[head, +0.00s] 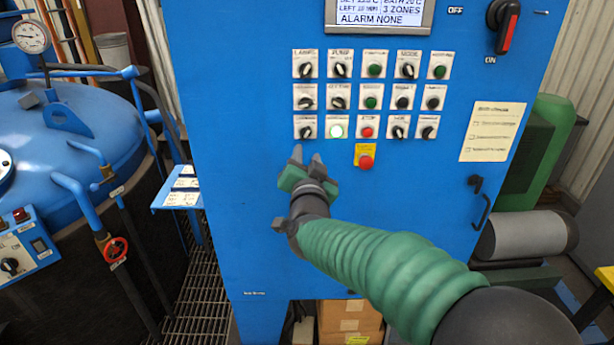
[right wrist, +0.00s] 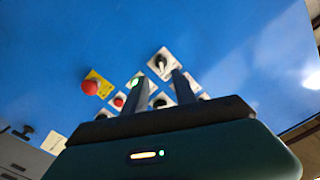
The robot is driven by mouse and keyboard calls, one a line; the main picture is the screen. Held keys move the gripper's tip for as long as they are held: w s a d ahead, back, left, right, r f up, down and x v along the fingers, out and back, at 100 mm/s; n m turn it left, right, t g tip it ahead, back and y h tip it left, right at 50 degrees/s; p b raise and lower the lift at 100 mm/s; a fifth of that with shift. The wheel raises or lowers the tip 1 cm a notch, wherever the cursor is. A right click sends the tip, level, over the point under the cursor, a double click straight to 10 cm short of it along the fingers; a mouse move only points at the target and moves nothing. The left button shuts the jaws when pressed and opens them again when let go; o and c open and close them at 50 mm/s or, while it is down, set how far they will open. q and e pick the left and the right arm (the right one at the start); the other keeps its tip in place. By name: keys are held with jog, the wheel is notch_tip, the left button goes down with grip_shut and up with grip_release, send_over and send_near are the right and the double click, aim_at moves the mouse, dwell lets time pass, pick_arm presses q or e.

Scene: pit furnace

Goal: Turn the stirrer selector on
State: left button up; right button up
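The blue control cabinet carries three rows of white-plated selectors and buttons; their labels are too small to read, so I cannot tell which is the stirrer selector. A black selector (head: 306,132) at the left end of the bottom row is nearest my right gripper (head: 306,157). That gripper is just below it in the head view, its fingers apart with nothing between them. In the right wrist view a black selector (right wrist: 161,62) shows just beyond the open fingertips (right wrist: 160,77). I cannot tell whether they touch it. My left gripper is not in view.
A lit green button (head: 337,131) is just right of that selector. A red button (head: 367,132) and a red emergency stop (head: 366,162) are further right. A main switch (head: 503,22) sits top right. A blue vessel (head: 75,125) stands left.

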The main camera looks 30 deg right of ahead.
jog(key=v, duration=0.7)
jog(key=shift+a, duration=0.15)
jog(key=shift+f, duration=0.1)
